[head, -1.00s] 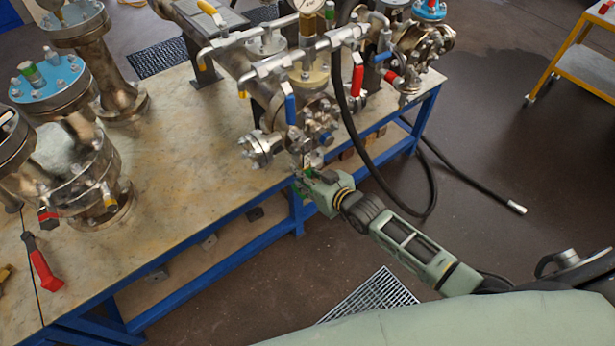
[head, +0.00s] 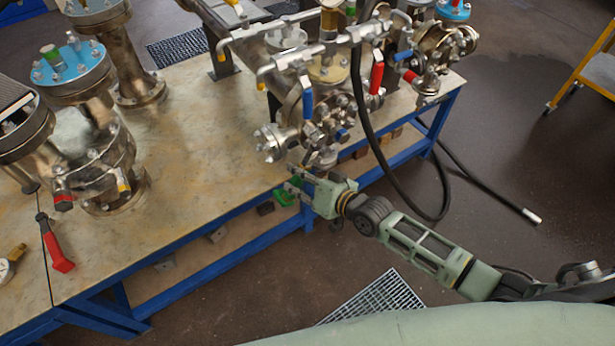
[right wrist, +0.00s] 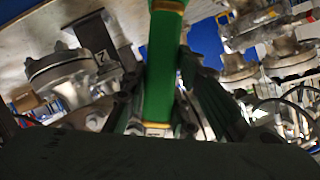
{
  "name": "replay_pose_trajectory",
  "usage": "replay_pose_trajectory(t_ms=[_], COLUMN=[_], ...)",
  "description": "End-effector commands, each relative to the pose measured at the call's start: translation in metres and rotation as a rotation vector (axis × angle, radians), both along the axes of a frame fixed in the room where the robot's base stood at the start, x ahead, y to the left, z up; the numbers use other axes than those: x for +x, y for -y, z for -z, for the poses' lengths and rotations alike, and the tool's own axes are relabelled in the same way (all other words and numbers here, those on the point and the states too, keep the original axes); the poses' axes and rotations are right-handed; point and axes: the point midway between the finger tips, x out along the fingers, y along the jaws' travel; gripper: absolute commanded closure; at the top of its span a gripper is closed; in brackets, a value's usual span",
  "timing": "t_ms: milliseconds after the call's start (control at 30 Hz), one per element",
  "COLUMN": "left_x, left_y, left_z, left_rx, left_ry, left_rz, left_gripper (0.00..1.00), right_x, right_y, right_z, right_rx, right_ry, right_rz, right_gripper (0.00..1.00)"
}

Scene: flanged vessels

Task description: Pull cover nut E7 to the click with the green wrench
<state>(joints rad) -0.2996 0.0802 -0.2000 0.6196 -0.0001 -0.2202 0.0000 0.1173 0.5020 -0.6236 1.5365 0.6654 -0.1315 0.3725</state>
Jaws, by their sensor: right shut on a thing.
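My right gripper (head: 297,186) is at the table's front edge, just below and in front of the flanged vessel (head: 328,128). It is shut on the green wrench (right wrist: 162,70), whose green shaft stands upright between the fingers in the right wrist view. In the head view only a small green part shows beside the fingers, and the wrench's head cannot be made out. Small bolted flanges with nuts (head: 274,143) face the front of the vessel. No E7 marking is readable, so I cannot tell which nut it is. My left gripper is not in view.
A blue-handled valve (head: 307,101) and a red-handled one (head: 376,78) stick out above my right gripper. A black hose (head: 385,175) hangs close to its right. Blue-topped vessels (head: 72,72) and a red-handled tool (head: 55,245) are at left. The table's middle is bare.

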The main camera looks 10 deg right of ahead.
Motion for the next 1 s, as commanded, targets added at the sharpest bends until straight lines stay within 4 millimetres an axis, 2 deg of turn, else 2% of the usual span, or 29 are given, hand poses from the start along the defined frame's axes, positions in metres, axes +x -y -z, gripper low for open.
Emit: replay_pose_trajectory(t_ms=[100,233,633,1000], left_x=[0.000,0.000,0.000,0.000], left_y=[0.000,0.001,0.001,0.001], left_z=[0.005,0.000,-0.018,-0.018], left_rx=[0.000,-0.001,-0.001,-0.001], left_ry=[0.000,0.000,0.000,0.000], left_rz=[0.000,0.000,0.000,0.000], left_gripper=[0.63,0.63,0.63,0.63], right_x=[-0.001,-0.005,-0.043,-0.048], right_y=[-0.008,-0.006,0.009,0.010], right_z=[-0.008,-0.009,-0.009,-0.008], right_rx=[0.078,0.071,0.065,0.065], right_ry=[-0.020,-0.020,-0.017,-0.016], right_rz=[0.002,0.003,0.002,0.001], right_gripper=[1.00,1.00,1.00,1.00])
